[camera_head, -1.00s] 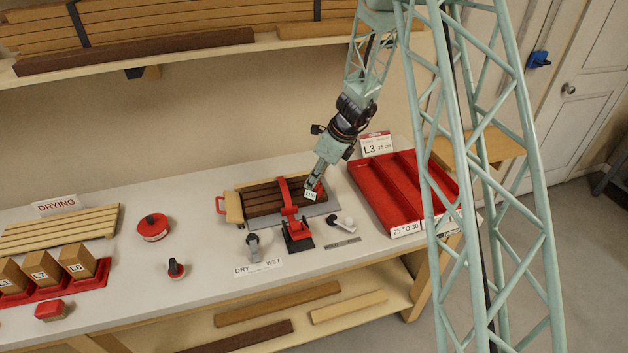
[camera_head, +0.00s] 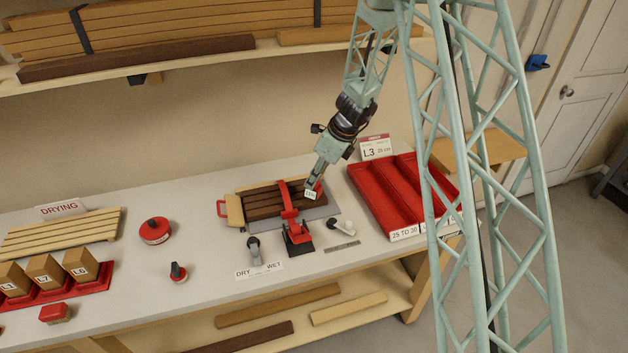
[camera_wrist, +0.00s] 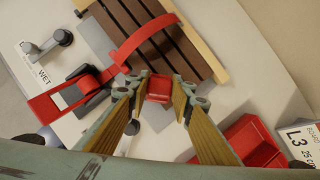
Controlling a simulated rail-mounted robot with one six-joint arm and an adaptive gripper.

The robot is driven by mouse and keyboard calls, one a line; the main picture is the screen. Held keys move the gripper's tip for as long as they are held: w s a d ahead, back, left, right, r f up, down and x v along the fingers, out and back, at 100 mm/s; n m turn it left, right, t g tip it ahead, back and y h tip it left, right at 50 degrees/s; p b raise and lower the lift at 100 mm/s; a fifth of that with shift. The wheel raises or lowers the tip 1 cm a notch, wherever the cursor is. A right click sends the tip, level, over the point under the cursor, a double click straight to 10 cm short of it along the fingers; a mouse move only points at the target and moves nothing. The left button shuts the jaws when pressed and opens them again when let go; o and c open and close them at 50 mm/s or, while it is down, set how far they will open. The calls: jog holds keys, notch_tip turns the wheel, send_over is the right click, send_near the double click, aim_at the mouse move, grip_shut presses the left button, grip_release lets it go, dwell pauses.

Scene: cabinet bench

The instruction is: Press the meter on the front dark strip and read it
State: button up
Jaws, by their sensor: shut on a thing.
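Several dark brown strips (camera_head: 262,209) lie side by side in a bench fixture under a red curved clamp arm (camera_head: 288,203); they also show in the wrist view (camera_wrist: 137,27). My gripper (camera_head: 314,186) is shut on a small red meter (camera_wrist: 159,88), seen between the fingertips in the wrist view. In the head view the meter's white display (camera_head: 310,195) faces forward with small dark marks, too small to read surely. The meter is at the right end of the strips, close to the front one. Whether its underside touches wood is hidden.
A red tray (camera_head: 372,200) with long compartments stands right of the fixture, beside an L3 sign (camera_head: 376,147). A lever (camera_head: 254,250) stands by the DRY/WET label (camera_head: 259,270). A red round tin (camera_head: 154,231) and labelled blocks (camera_head: 80,264) are to the left.

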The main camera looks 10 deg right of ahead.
jog(key=shift+r+p, duration=1.95)
jog(key=shift+r, duration=0.5)
jog(key=shift+a, duration=0.1)
